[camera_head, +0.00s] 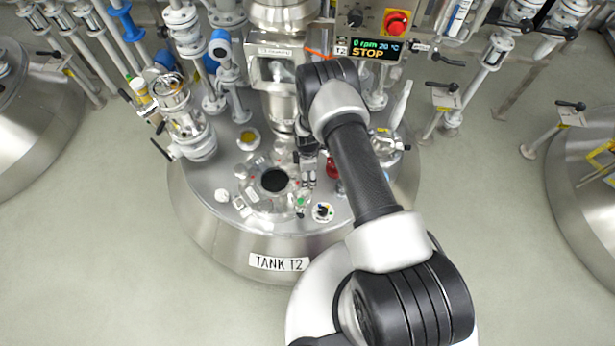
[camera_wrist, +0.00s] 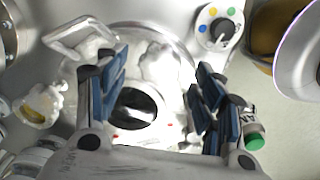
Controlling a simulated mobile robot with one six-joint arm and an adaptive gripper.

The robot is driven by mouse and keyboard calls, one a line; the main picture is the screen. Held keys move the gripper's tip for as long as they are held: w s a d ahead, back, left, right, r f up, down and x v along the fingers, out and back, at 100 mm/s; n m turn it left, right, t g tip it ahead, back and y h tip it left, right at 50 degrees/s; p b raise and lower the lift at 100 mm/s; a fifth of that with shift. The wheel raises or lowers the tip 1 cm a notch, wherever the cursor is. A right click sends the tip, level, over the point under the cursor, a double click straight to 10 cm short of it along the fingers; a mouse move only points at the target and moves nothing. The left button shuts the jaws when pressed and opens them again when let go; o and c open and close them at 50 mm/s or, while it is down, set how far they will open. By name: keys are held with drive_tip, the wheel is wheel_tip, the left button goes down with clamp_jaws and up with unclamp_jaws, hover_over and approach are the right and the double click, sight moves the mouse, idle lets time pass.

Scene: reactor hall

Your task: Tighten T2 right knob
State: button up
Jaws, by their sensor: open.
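Tank T2 (camera_head: 215,225) stands in the middle of the head view, with a round dark port opening (camera_head: 275,180) on its lid. The opening also shows in the wrist view (camera_wrist: 135,108). My gripper (camera_head: 308,168) is over the right side of the port, partly hidden by my arm. In the wrist view its blue-padded fingers (camera_wrist: 158,88) are spread wide with nothing held. A pale lobed knob (camera_wrist: 165,62) lies between and beyond the fingertips, apart from them. I cannot tell for certain that it is the right knob. My gripper hides the port's right edge in the head view.
A dial with coloured dots (camera_head: 322,211) sits on the lid's front right; it also shows in the wrist view (camera_wrist: 218,30). A green-ended fitting (camera_wrist: 253,142) is close to the right finger. Pipes and valves (camera_head: 190,130) crowd the left. A control panel (camera_head: 375,45) reads STOP.

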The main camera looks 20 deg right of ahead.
drive_tip(key=shift+f, duration=0.85)
drive_tip(key=c, duration=1)
